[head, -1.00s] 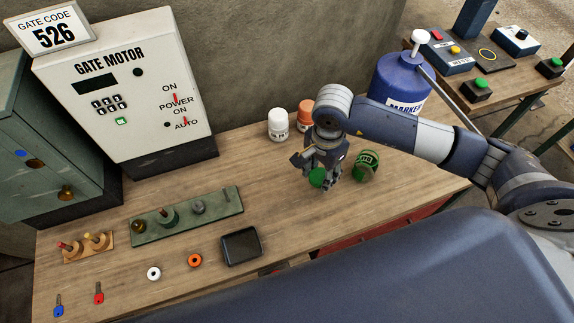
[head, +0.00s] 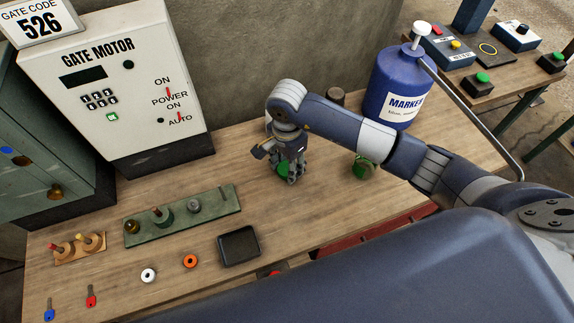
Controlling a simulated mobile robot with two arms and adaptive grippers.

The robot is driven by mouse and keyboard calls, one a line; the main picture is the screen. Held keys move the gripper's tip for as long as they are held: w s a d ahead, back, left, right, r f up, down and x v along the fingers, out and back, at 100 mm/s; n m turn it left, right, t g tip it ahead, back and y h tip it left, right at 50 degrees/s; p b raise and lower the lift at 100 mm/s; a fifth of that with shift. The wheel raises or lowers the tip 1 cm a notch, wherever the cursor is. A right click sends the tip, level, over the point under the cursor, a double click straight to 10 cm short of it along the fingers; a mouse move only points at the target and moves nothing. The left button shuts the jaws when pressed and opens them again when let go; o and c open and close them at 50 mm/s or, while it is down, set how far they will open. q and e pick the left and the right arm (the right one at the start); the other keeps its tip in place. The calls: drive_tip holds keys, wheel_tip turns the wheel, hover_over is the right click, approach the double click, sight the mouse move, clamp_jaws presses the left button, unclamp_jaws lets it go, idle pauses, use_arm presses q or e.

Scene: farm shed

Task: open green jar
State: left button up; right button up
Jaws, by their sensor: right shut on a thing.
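The green jar (head: 362,169) stands on the wooden workbench, right of my right gripper. My forearm hides its upper part in the head view. My right gripper (head: 288,174) points down over the middle of the bench and is shut on a round green lid (head: 282,171). The fingers cover part of the lid. The lid is apart from the jar, to its left. I cannot tell whether the lid touches the bench. My left gripper is not in view.
A blue marker container (head: 402,104) stands behind the jar. A dark cylinder (head: 337,97) shows behind my arm. A green peg board (head: 222,207), a black tray (head: 239,246) and keys (head: 91,295) lie on the left. The gate motor box (head: 160,80) stands at the back.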

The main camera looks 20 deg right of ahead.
sight(287, 168)
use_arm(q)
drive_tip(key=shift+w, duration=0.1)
use_arm(e)
drive_tip(key=shift+f, duration=0.15)
drive_tip(key=o, duration=1)
drive_tip(key=shift+c, duration=0.2)
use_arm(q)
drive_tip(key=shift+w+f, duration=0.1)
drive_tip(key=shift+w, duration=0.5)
use_arm(e)
drive_tip(key=shift+o, duration=1)
drive_tip(key=shift+r, duration=0.35)
use_arm(q)
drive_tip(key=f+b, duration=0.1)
drive_tip(key=b, duration=0.1)
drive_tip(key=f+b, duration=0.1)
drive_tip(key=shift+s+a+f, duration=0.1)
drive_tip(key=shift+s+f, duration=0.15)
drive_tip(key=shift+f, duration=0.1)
use_arm(e)
wheel_tip(287, 168, up, 12)
drive_tip(key=shift+f, duration=0.15)
